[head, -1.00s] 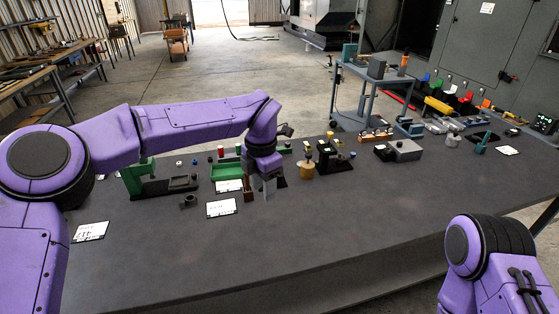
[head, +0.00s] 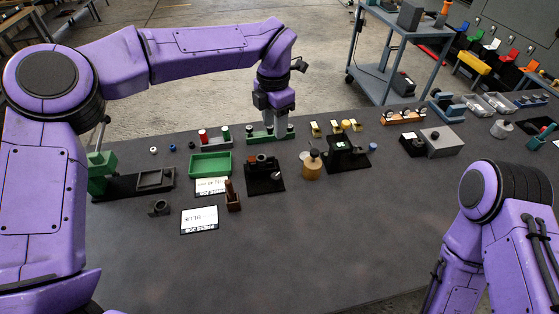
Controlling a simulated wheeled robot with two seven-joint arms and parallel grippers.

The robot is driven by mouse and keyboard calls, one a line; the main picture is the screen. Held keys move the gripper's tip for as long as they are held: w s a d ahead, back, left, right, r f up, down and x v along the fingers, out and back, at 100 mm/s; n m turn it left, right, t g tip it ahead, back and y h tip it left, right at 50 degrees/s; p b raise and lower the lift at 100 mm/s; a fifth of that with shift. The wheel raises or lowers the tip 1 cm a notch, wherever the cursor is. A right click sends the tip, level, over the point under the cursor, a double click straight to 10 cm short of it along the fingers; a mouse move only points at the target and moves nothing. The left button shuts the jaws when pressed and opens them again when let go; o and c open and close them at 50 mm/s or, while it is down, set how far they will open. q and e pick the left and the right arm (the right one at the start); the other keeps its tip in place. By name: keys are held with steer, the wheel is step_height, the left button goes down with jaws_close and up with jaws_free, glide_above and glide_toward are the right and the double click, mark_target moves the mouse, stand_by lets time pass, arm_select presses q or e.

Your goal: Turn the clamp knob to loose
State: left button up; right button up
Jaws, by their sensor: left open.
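My left gripper (head: 276,122) is open and points down at the back of the table, over a green strip (head: 260,137) with dark pegs. Its fingertips partly hide the strip; I cannot tell if they touch it. A black fixture (head: 264,186) with a round dark part on top and a small pale lever stands in front of it. Another black fixture (head: 346,164) with a pale-topped post stands to the right. I cannot tell which part is the clamp knob. My right gripper is out of view; only its arm shows at the lower right.
A green tray (head: 209,165), a tan jar (head: 312,165), a brown holder (head: 233,202) and a white card (head: 199,219) lie around the fixtures. A green press (head: 101,172) stands at left, a grey box (head: 443,141) at right. The front of the table (head: 320,240) is clear.

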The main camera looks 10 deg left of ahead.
arm_select(q)
step_height(320, 180, down, 2)
steer(key=w+f+b, duration=0.1)
steer(key=w+b, duration=0.1)
steer(key=b, duration=0.8)
glide_above(276, 176)
step_height(276, 176, down, 8)
step_height(276, 176, down, 9)
steer(key=shift+w+r+p, duration=0.15)
steer(key=shift+p, duration=0.9)
steer(key=shift+f, duration=0.5)
steer(key=c, duration=0.8)
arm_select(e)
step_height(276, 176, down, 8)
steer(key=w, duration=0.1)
